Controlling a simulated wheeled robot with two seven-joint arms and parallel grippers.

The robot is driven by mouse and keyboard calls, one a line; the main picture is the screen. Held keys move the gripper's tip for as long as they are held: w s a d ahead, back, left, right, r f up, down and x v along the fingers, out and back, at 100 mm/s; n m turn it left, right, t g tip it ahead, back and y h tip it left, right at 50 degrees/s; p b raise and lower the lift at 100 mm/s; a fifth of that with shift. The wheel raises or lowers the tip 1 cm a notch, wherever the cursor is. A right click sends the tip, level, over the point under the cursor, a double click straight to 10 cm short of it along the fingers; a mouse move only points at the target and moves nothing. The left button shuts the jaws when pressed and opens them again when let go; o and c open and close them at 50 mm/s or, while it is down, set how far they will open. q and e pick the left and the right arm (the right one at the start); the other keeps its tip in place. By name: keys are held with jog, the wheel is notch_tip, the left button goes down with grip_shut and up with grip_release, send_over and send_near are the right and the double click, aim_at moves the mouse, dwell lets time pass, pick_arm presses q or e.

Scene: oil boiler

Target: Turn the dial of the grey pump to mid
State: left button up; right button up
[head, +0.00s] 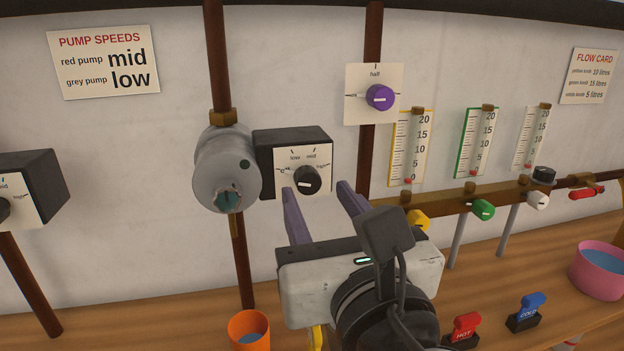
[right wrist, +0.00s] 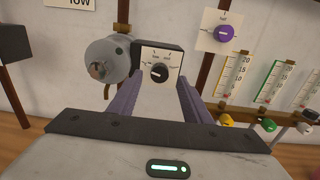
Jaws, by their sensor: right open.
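The grey pump (head: 227,170) is a round grey body on a brown pipe. To its right is a dark box with a white face plate (head: 288,162) marked low, mid and high. Its black dial (head: 307,180) carries a white mark; I cannot tell which label it points to. My right gripper (head: 316,190) is open, with its two purple fingers reaching toward the dial from below, apart from it. In the right wrist view, the dial (right wrist: 159,72) shows between the open fingers, near their tips, with nothing held. My left gripper is not in view.
A wall card (head: 104,62) reads red pump mid, grey pump low. A purple knob (head: 379,97) marked half sits up right. Another dial box (head: 35,188) is at far left. Gauges, coloured taps, an orange cup (head: 249,329) and a pink bowl (head: 600,271) stand around.

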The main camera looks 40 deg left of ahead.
aim_at(310, 183)
jog(key=shift+x, duration=2.25)
jog(key=c, duration=1)
